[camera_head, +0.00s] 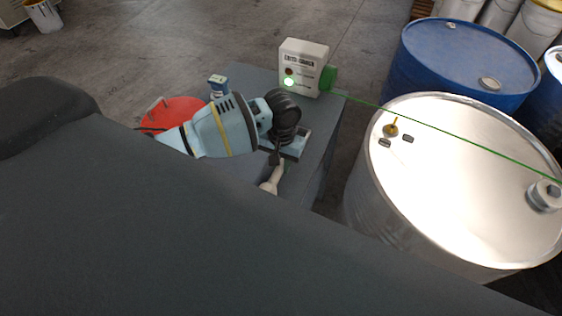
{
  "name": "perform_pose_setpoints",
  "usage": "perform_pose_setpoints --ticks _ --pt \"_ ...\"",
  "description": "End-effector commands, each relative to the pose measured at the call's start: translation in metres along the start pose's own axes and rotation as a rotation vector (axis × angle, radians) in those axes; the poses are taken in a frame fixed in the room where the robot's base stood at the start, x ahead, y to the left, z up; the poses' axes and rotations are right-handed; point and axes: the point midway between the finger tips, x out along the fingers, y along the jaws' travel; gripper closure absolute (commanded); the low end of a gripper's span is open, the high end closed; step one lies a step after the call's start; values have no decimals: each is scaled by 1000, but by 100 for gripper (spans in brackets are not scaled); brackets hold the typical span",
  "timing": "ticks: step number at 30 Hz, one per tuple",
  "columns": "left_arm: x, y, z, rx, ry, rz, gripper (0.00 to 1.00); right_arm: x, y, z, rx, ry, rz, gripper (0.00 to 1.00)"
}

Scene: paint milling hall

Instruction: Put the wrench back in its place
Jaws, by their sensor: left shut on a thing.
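My left gripper (276,157) reaches in from the left, above the grey cabinet top, its black fingers pointing down. It is shut on a pale, slim thing (271,181), which seems to be the wrench; only a short part shows, and my dark arm and the fingers hide the rest. A light blue holder or plate (297,146) lies on the cabinet top just right of the fingers, partly hidden by my gripper. I cannot tell whether the wrench touches it. My right gripper is out of view.
A white grounding box (303,66) with a lit green lamp stands at the cabinet's back edge. Its green cable (420,122) runs right over a pale steel drum (465,190). Blue drums (465,55) stand behind. A red round thing (172,113) is left of the cabinet.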

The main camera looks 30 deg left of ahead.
Motion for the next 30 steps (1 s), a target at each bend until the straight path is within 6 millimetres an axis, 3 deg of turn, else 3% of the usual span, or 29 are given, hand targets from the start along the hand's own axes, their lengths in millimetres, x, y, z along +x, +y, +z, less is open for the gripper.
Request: perform_pose_setpoints --ticks 19,20,24,30 --pt "3 0 -1 -1 1 1 100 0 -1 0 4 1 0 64" --pt "3 0 -1 -1 1 1 74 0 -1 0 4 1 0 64" --pt "3 0 0 0 1 0 56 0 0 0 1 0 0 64" --pt "4 0 0 0 0 0 52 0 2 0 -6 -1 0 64"
